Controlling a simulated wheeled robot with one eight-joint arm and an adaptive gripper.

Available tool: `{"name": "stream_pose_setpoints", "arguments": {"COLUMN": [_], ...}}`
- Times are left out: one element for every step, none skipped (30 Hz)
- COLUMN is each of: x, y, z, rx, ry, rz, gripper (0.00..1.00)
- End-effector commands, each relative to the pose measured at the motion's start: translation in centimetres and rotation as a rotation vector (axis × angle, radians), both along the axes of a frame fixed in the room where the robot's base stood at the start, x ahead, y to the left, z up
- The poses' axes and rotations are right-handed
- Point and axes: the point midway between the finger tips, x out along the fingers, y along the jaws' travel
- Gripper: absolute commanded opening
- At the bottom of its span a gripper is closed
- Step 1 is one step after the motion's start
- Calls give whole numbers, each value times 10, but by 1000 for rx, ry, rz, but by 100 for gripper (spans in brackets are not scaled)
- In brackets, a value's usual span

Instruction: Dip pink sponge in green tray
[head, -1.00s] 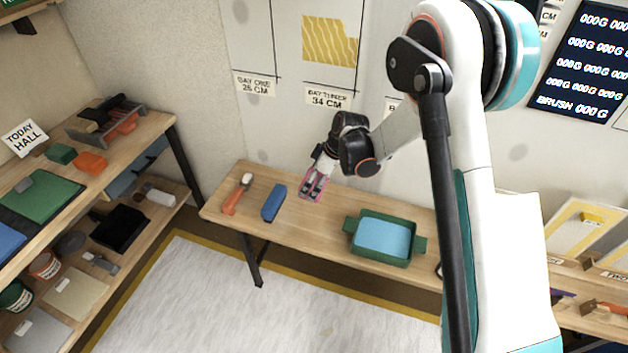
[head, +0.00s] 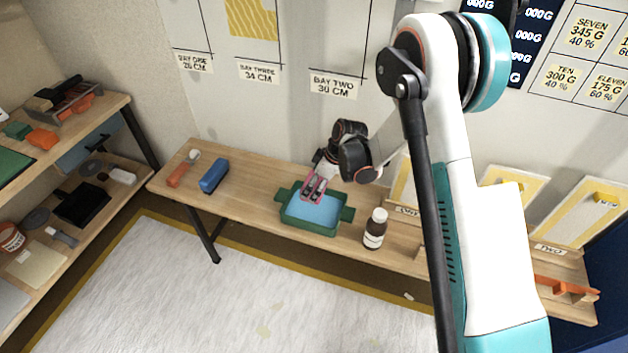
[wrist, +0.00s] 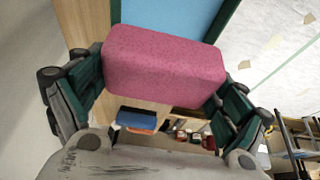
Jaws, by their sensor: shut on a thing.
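The pink sponge (wrist: 163,62) is held between the two fingers of my gripper (wrist: 160,95) in the wrist view. In the head view my gripper (head: 314,188) is over the back left part of the green tray (head: 296,221), with pink edges of the sponge showing around the fingers. The tray holds light blue liquid (head: 318,214) and sits on the wooden bench. The blue liquid also shows beyond the sponge in the wrist view (wrist: 175,17). I cannot tell whether the sponge touches the liquid.
A blue sponge or block (head: 213,176) and an orange-handled tool (head: 181,170) lie on the wooden bench (head: 240,205) left of the tray. Framed samples (head: 510,212) lean at the right.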

Motion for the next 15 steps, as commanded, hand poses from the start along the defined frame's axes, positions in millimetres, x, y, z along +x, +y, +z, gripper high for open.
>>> {"name": "stream_pose_setpoints", "arguments": {"x": [0, 0, 0, 0, 0, 0, 0, 0, 0, 0, 0, 0, 0, 0, 0], "y": [0, 0, 0, 0, 0, 0, 0, 0, 0, 0, 0, 0, 0, 0, 0], "z": [-5, -8, -11, -15, -18, -22, -25, -29, -33, -36, -40, -44, -47, -51, -55], "rx": [0, 0, 0, 0, 0, 0, 0, 0, 0, 1, 1, 1, 1, 1, 1], "ry": [0, 0, 0, 0, 0, 0, 0, 0, 0, 0, 0, 0, 0, 0, 0], "rz": [1, 0, 0, 0, 0, 0, 0, 0, 0, 0, 0, 0, 0, 0, 0], "gripper": [66, 66, 66, 66, 66, 66, 66, 66, 66, 66, 66, 66, 66, 66, 66]}}
